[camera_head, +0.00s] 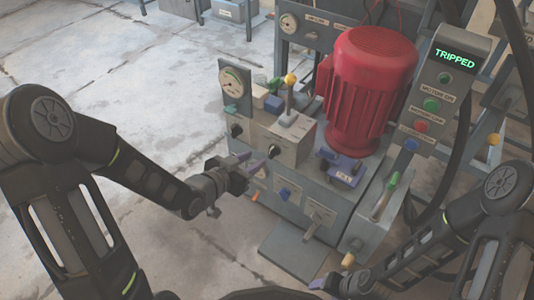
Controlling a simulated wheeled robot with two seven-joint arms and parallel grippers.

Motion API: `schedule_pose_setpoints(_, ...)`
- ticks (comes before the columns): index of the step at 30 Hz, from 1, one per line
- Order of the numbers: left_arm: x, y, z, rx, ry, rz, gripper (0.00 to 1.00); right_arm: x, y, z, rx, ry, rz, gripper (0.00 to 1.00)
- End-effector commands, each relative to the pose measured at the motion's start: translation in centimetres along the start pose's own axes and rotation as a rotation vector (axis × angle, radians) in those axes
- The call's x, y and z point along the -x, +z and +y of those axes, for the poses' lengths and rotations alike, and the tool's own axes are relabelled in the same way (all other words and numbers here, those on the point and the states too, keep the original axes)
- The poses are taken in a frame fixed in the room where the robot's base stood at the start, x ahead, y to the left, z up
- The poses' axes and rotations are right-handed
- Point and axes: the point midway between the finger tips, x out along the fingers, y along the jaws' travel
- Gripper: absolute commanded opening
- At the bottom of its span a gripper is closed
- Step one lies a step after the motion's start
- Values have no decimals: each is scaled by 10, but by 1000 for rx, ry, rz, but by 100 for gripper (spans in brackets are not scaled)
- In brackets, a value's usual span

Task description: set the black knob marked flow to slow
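A black knob (236,130) sits on the left part of the grey press unit's front, below the gauge. A second black knob (274,151) is on the front of the grey valve block. The labels are too small to read, so I cannot tell which is marked flow or where either points. My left gripper (250,163) is just below and in front of these knobs, apart from the first one; its purple-tipped fingers look spread and empty. My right gripper (322,283) is low at the bottom, right of centre, with its fingers mostly hidden.
A red motor (367,85) stands on the unit, with a yellow-topped lever (290,80) beside it. A control box (440,90) reads TRIPPED. The floor (120,70) at left is clear.

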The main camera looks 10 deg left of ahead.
Motion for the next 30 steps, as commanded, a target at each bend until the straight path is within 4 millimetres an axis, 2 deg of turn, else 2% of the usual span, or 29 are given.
schedule_pose_setpoints(5, -10, 1, 0, 0, 1, 1, 34, -5, 0, 2, 0, 0, 1, 63)
schedule_pose_setpoints(18, -72, 2, 1, 0, 2, 0, 34, -27, -2, 8, -1, 0, 12, 63)
schedule_pose_setpoints(22, -78, 1, 0, 1, 0, -1, 34, -28, -2, 8, -1, 0, 14, 63)
schedule_pose_setpoints(30, -78, 0, 0, 1, 0, -1, 32, -28, -2, 8, -1, 0, 14, 63)
